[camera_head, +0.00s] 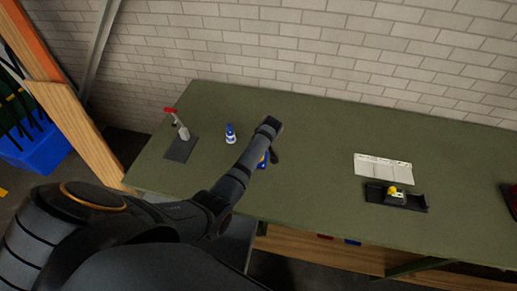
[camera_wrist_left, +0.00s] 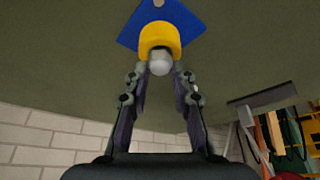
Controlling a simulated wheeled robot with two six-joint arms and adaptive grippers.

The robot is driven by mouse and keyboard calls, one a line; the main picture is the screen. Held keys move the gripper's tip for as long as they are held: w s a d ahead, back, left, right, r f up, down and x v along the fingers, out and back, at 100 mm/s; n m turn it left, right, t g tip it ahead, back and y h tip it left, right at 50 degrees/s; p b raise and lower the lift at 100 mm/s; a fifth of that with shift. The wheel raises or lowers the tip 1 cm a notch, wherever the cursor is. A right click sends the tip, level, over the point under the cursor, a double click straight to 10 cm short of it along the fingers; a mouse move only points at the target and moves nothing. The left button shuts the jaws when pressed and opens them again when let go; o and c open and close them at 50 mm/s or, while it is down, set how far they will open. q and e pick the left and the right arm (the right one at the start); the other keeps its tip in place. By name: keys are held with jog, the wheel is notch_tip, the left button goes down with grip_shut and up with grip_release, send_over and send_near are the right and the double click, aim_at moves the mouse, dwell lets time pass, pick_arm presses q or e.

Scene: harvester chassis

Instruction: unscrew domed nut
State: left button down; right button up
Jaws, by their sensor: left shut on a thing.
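The domed nut (camera_wrist_left: 160,64) is a pale grey rounded cap at the end of a yellow round part (camera_wrist_left: 159,37) in the left wrist view. The yellow part sits on a blue square plate (camera_wrist_left: 131,38) on the green table. My left gripper (camera_wrist_left: 161,72) has its fingertips on both sides of the nut, shut on it. In the head view my left arm reaches over the table; its gripper (camera_head: 275,155) is mostly hidden behind the wrist, with a bit of blue (camera_head: 263,159) showing beside it. My right gripper is not in view.
On the green table (camera_head: 310,200) stand a red-handled clamp on a dark plate (camera_head: 180,149), a small blue-and-white bottle (camera_head: 231,135), a white sheet (camera_head: 383,168) and a black tray (camera_head: 412,201) with a yellow part. A brick wall closes the back. The table's middle is clear.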

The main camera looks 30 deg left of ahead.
pick_arm(q)
jog(key=shift+s+d+n, duration=0.1)
jog(key=shift+n, duration=0.2)
jog(key=shift+f, duration=0.1)
jog(key=shift+f+n+g+b, duration=0.1)
jog(key=shift+n+g+b, duration=0.3)
jog(key=shift+n, duration=0.4)
jog(key=n+g+b, duration=0.1)
jog(key=n, duration=0.1)
jog(key=shift+n+y+b, duration=0.3)
jog(key=shift+n+y, duration=0.1)
jog(key=shift+n, duration=0.4)
